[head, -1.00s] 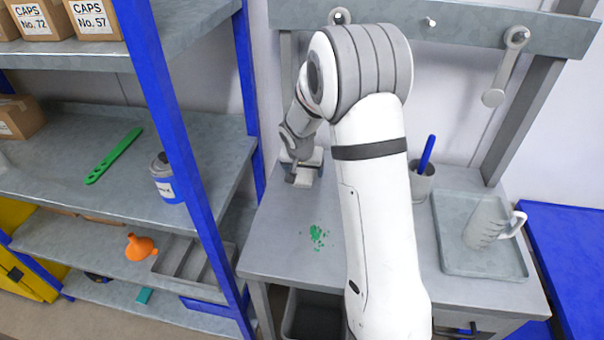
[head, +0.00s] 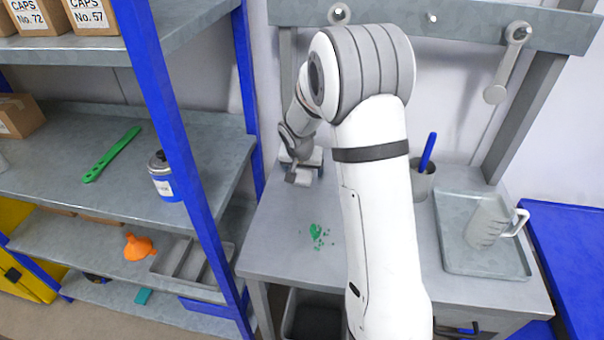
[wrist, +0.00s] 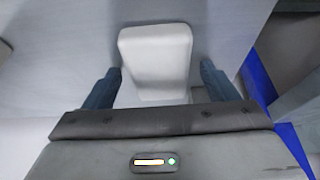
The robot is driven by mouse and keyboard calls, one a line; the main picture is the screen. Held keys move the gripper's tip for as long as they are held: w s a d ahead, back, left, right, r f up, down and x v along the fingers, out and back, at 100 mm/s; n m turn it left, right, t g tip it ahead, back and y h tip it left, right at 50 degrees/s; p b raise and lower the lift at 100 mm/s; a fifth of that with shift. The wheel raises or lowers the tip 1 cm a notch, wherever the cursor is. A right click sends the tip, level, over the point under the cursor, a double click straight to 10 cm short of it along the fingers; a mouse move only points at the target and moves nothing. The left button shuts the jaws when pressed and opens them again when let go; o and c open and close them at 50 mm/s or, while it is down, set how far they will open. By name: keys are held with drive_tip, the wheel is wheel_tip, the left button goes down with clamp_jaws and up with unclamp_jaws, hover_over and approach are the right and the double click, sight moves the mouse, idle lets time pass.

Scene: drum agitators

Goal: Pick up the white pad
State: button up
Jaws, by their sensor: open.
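The white pad (wrist: 157,58) lies on the grey bench top (head: 275,235) and shows in the wrist view as a pale rounded block. My gripper (wrist: 160,78) is open, with one dark blue finger on each side of the pad. A small gap shows between each finger and the pad. In the head view my gripper (head: 303,167) is at the back left of the bench, and the pad is mostly hidden there by my gripper and wrist.
Green crumbs (head: 317,236) lie on the bench in front of my gripper. A grey tray (head: 485,265) with a jug (head: 487,224) stands at the right, near a cup (head: 421,182) holding a blue item. A blue shelf post (head: 165,110) rises close on the left.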

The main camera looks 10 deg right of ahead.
sight(302, 172)
drive_tip(key=shift+c, duration=0.2)
drive_tip(key=c, duration=1)
drive_tip(key=shift+r, duration=0.1)
drive_tip(key=shift+r+p, duration=0.35)
drive_tip(key=shift+p, duration=0.5)
drive_tip(key=shift+b, duration=0.65)
drive_tip(key=r, duration=0.4)
drive_tip(key=r+b, duration=0.1)
drive_tip(key=r, duration=0.1)
drive_tip(key=shift+s+a+r, duration=0.15)
drive_tip(key=shift+s+r, duration=0.15)
drive_tip(key=shift+r, duration=0.05)
drive_tip(key=s+a+b, duration=0.1)
drive_tip(key=s+a, duration=0.1)
drive_tip(key=s, duration=0.4)
drive_tip(key=s+a+b, duration=0.2)
drive_tip(key=s+a, duration=0.1)
drive_tip(key=s, duration=0.3)
drive_tip(key=s+a+b, duration=0.1)
drive_tip(key=s+a, duration=0.1)
drive_tip(key=s, duration=0.4)
drive_tip(key=shift+a+b, duration=0.2)
drive_tip(key=shift+b, duration=0.2)
